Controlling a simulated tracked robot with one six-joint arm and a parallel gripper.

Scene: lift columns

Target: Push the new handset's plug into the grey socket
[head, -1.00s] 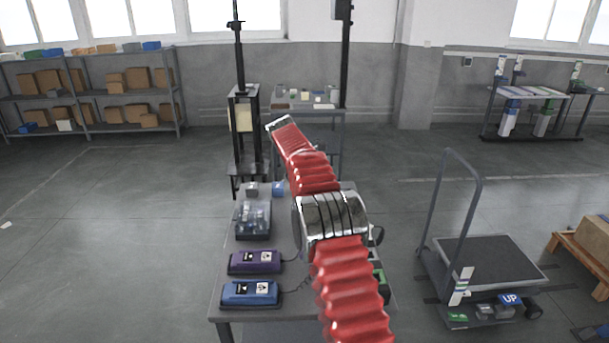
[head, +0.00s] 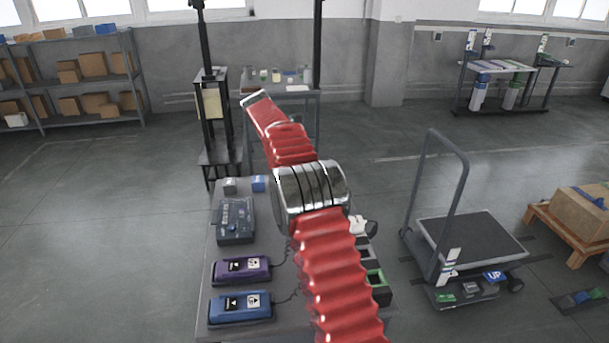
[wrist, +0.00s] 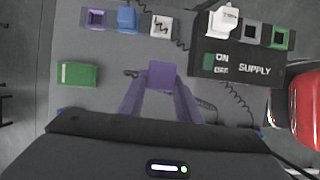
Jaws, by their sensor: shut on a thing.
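My gripper (wrist: 160,90) is shut on a small purple block-like piece (wrist: 162,74), likely a plug, above the table in the wrist view. The grey socket (wrist: 250,33) is the middle one on the dark supply box, up and right of my gripper and apart from it. It looks empty. A white plug (wrist: 223,20) sits beside it, and a green socket (wrist: 282,38) is on the other side. In the head view the purple handset (head: 241,270) and blue handset (head: 240,307) lie on the table with dark cords. My red arm hides my gripper there.
A purple block (wrist: 95,18), a blue block (wrist: 128,16) and a white block (wrist: 161,26) stand in a row left of the supply box (wrist: 235,67). A green block (wrist: 77,75) lies left of my gripper. A trolley (head: 470,240) stands right of the table.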

